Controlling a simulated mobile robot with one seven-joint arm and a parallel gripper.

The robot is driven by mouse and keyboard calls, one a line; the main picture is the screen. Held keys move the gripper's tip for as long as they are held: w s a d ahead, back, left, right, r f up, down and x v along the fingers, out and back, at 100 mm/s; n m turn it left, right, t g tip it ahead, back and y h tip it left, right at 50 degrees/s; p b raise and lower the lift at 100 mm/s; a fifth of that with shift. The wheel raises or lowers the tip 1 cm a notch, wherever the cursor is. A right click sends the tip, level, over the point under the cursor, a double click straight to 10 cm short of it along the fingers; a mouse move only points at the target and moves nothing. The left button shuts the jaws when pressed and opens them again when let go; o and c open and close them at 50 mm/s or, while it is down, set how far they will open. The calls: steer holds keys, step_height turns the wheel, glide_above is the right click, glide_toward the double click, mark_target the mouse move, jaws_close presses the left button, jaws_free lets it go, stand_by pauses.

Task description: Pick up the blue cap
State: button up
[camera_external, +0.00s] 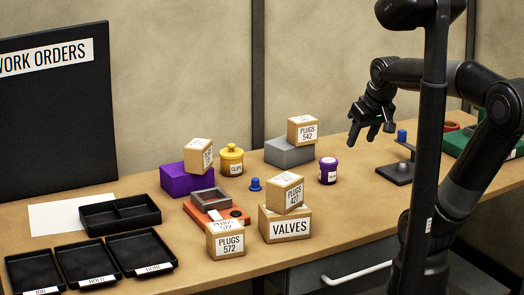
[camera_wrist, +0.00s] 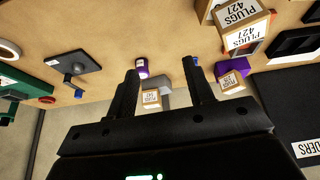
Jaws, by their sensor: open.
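The small blue cap (camera_external: 255,184) stands on the wooden table in the external view, between the yellow jar and the box marked PLUGS 427. In the wrist view a small bit of blue (camera_wrist: 195,61) shows by the tip of the right-hand finger, probably the same cap, mostly hidden. My gripper (camera_external: 365,130) is raised above the back of the table, well to the right of the cap. Its two fingers (camera_wrist: 164,75) are apart with nothing held between them. Another blue piece (camera_external: 402,135) tops the post of a black stand (camera_external: 397,174).
Black trays (camera_external: 120,213) lie left. Bare table lies between the purple jar and stand.

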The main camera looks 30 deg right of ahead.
steer(key=w+a+r+n+g, duration=0.1)
steer(key=w+a+r, duration=0.1)
steer(key=w, duration=0.8)
steer(key=n+g, duration=0.4)
glide_above(255, 178)
step_height(255, 178, down, 14)
steer(key=f, duration=0.1)
step_height(255, 178, down, 10)
steer(key=shift+f, duration=0.25)
jaws_close()
